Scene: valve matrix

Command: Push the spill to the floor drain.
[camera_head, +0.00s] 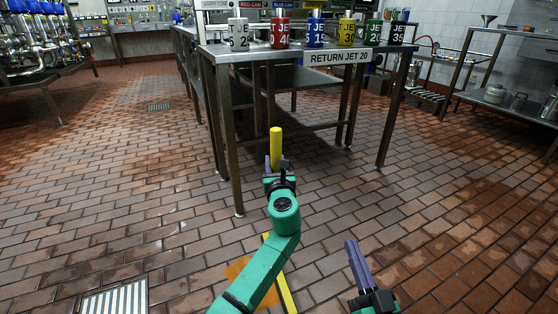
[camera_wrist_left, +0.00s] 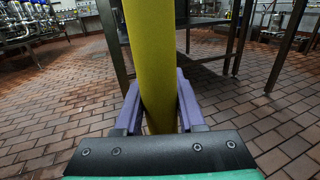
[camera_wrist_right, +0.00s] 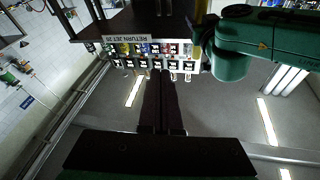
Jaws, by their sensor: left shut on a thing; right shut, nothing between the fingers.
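My left gripper (camera_head: 277,170) is shut on a yellow pole (camera_head: 276,143), which stands out above the fingers. The left wrist view shows the pole (camera_wrist_left: 150,60) upright between the purple fingers (camera_wrist_left: 158,105). Its lower part shows beside my green forearm, running down past the bottom edge of the head view; its lower end is hidden. An orange spill (camera_head: 237,268) lies on the tiles just left of my forearm, partly covered by it. A floor drain grate (camera_head: 116,299) is at the lower left, left of the spill. My right gripper (camera_head: 352,248) is shut and empty at the lower right.
A steel table (camera_head: 310,52) with several coloured jet cans stands ahead, its legs reaching the floor near my left gripper. A smaller grate (camera_head: 159,106) lies farther back left. A shelf rack (camera_head: 500,105) stands right. Tiled floor between spill and near grate is clear.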

